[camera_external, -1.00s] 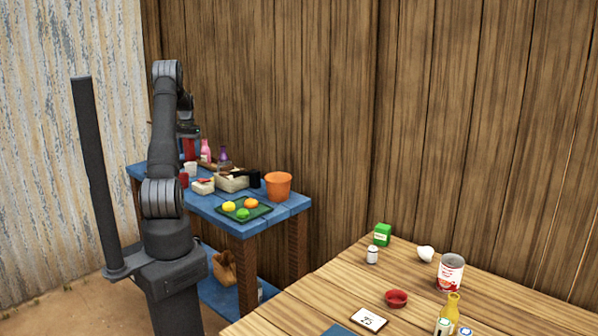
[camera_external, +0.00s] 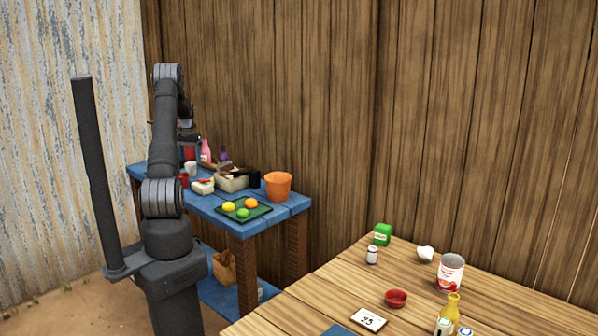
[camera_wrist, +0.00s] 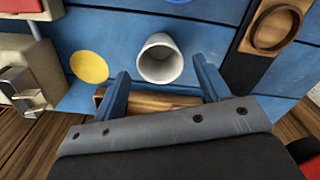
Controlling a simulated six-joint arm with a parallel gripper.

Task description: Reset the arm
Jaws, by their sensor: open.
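My arm stands at the left in the external view. My gripper (camera_external: 190,146) hangs over the far left part of the blue table (camera_external: 280,217), partly hidden behind my arm. In the wrist view my gripper (camera_wrist: 163,76) has its two blue fingers wide apart with nothing held between them. A white cup (camera_wrist: 160,58) shows just beyond and between the fingertips. I cannot tell the height of the fingers above the table.
The blue table holds an orange bucket (camera_external: 278,185), a dark green tray (camera_external: 259,210) with coloured round items, a basket (camera_external: 232,183) and bottles. A yellow disc (camera_wrist: 89,67) lies left of the cup. A wooden table (camera_external: 330,285) with several goods stands at the right.

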